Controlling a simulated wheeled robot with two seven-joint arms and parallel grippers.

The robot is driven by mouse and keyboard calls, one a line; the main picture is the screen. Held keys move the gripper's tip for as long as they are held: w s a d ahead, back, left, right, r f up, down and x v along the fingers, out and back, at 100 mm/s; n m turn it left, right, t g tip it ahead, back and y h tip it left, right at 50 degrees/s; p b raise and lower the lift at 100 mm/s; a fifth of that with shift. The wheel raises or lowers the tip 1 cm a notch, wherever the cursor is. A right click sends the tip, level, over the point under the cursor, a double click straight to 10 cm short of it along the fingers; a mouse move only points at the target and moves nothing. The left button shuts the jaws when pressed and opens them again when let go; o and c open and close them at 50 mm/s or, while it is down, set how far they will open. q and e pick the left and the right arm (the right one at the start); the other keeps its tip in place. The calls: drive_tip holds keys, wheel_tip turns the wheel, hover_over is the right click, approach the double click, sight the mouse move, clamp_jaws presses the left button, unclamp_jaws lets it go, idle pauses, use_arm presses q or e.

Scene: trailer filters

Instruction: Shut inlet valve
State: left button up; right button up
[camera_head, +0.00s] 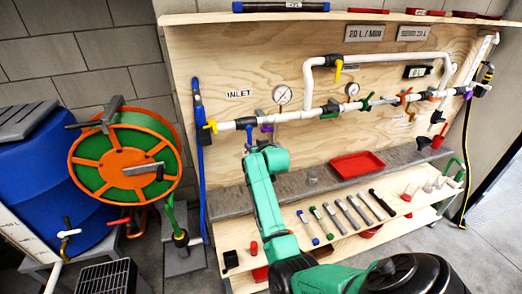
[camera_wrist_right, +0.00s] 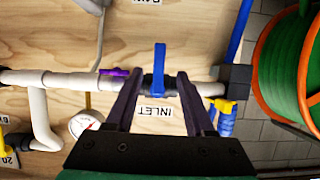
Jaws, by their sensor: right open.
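The INLET label (camera_head: 238,94) is on the plywood panel above the white pipe (camera_head: 290,115), and it shows upside down in the right wrist view (camera_wrist_right: 156,111). A valve with a blue lever (camera_wrist_right: 159,64) sits on the pipe beside this label. Its lever lies crosswise to the pipe in the right wrist view. My right gripper (camera_wrist_right: 159,80) is open, with one finger on each side of the blue lever and gaps showing between. In the head view my right gripper (camera_head: 249,137) is at the pipe and largely hides this valve. My left gripper is not in view.
A purple handle (camera_wrist_right: 115,72) and a yellow handle (camera_wrist_right: 222,104) flank the blue lever. A pressure gauge (camera_head: 282,95) stands above the pipe. A green hose reel (camera_head: 126,157) and blue barrel (camera_head: 50,170) are at the left. Tools and a red tray (camera_head: 357,165) are below.

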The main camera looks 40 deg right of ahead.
drive_tip(key=b+v, duration=0.1)
drive_tip(key=v, duration=0.7)
drive_tip(key=shift+s, duration=0.2)
drive_tip(key=shift+r, duration=0.15)
drive_tip(key=a+f+n+g+y+b, duration=0.1)
drive_tip(key=a+f, duration=0.2)
drive_tip(key=f, duration=0.5)
drive_tip(key=a+f+n+g+y, duration=0.1)
drive_tip(key=a+f, duration=0.1)
drive_tip(key=f, duration=0.6)
drive_tip(key=s+a+f+n+g+y, duration=0.1)
drive_tip(key=s+a+f, duration=0.15)
drive_tip(key=f, duration=0.45)
drive_tip(key=s+a+f+g, duration=0.1)
drive_tip(key=s+a+f, duration=0.15)
drive_tip(key=f, duration=0.45)
drive_tip(key=s+a+f+n+g+y, duration=0.1)
drive_tip(key=s+f, duration=0.3)
drive_tip(key=f, duration=0.3)
drive_tip(key=s+a+f+n+g+b, duration=0.1)
drive_tip(key=s+a+f+n+g, duration=0.2)
drive_tip(key=s+f, duration=1.35)
drive_tip(key=s+f+g, duration=0.2)
drive_tip(key=s, duration=0.7)
drive_tip(key=s+f+g, duration=0.1)
drive_tip(key=s+f, duration=0.1)
drive_tip(key=s, duration=0.8)
drive_tip(key=shift+s+d+m+g, duration=0.2)
drive_tip(key=shift+d+m+g, duration=0.1)
drive_tip(key=shift+g, duration=0.1)
